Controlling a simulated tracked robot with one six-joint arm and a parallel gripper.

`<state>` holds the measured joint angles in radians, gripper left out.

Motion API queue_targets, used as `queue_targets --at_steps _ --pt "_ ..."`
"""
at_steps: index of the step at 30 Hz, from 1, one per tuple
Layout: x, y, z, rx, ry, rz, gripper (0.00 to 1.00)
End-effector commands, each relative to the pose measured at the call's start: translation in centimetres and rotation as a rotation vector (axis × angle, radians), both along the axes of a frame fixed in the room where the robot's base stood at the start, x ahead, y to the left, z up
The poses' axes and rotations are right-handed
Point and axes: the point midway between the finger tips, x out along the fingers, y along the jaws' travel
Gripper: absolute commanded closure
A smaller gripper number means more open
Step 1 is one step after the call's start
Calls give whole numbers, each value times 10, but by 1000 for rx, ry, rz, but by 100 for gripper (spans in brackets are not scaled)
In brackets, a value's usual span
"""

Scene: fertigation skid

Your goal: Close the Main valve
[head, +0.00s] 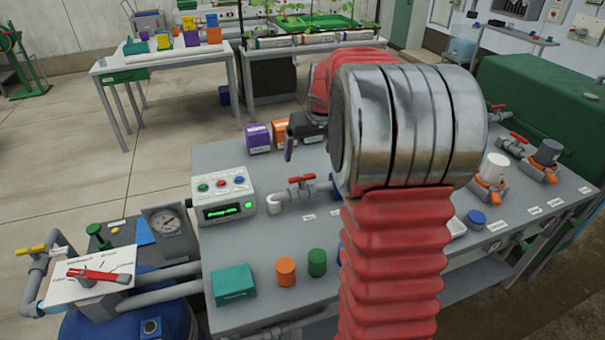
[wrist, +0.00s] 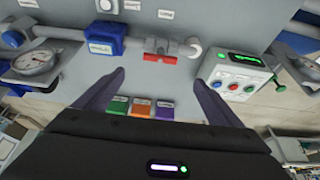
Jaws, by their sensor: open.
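A small valve with a red handle (head: 302,180) sits on a grey pipe on the bench, beside the control box. It also shows in the wrist view (wrist: 160,58), where its handle lies roughly along the pipe. Its label is too small to read, so I cannot confirm it is the Main valve. My gripper (wrist: 158,79) is open and empty, its two fingers apart. The red handle lies beyond the fingertips in the wrist view, between them from side to side, with no visible contact. In the head view my arm hides most of my gripper.
The control box (head: 223,194) with lit display stands left of the valve. A blue meter (wrist: 104,42) is on the same pipe. Purple (head: 257,138) and orange (head: 281,134) boxes stand behind. Another red-handled valve (head: 513,140) is at the right. Bench between box and front bottles is clear.

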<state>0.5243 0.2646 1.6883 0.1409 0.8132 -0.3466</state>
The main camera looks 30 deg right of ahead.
Motion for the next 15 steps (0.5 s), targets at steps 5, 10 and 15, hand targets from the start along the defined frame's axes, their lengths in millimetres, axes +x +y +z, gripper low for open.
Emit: queue_targets --at_steps 5,10,15 --pt "0 0 0 0 0 0 11" --pt "2 0 -5 1 2 0 11" --pt "8 -2 -21 2 3 0 11"
